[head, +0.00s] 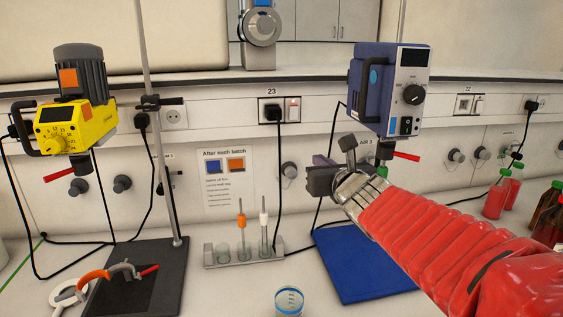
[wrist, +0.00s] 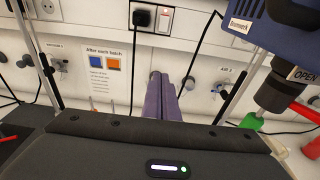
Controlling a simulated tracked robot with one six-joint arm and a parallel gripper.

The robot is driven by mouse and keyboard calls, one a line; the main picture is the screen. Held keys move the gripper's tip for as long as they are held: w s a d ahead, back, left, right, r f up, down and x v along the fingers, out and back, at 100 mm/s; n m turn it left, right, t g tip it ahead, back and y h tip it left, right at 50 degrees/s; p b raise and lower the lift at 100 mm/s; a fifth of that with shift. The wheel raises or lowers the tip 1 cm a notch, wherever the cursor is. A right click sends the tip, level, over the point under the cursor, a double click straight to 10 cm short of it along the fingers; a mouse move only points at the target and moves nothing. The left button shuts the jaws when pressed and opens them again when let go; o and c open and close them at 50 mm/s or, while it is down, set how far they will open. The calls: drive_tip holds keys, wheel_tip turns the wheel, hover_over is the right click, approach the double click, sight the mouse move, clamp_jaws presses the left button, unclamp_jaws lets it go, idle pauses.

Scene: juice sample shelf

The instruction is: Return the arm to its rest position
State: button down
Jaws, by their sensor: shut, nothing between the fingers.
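My gripper (head: 324,161) is raised in the middle right of the head view, at the end of my arm with its red sleeve. It is above the blue base plate and in front of the back wall. In the wrist view its two purple fingers (wrist: 171,97) lie close together, shut with nothing between them. They point toward the wall panel near the printed notice. The gripper appears apart from everything around it, though its exact depth is hard to judge.
A blue stirrer (head: 391,88) hangs near my gripper above a blue base plate (head: 365,265). A yellow stirrer (head: 72,122) is at left. A rack (head: 222,254) with tubes and a beaker (head: 289,301) stand at centre. Red bottles (head: 497,196) and brown bottles stand at right.

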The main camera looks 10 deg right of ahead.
drive_tip(key=s+d+f+m+g+h, duration=0.25)
drive_tip(key=s+f+m, duration=0.35)
drive_tip(key=m, duration=0.5)
drive_tip(key=s+d+f+m+g+h, duration=0.1)
drive_tip(key=s+d+f+m+g, duration=0.25)
drive_tip(key=f+m, duration=0.55)
drive_tip(key=s+a+f+m+g+y, duration=0.2)
drive_tip(key=s+a+m, duration=0.4)
drive_tip(key=s+m, duration=0.2)
drive_tip(key=s+a+f+m+g+y, duration=0.1)
drive_tip(key=s+a+f+m+g, duration=0.1)
drive_tip(key=s+a+m, duration=0.5)
drive_tip(key=shift+s+f+m+g+y, duration=0.25)
drive_tip(key=shift+s+m+g+y, duration=0.15)
drive_tip(key=shift+s, duration=1.9)
drive_tip(key=shift+d, duration=0.1)
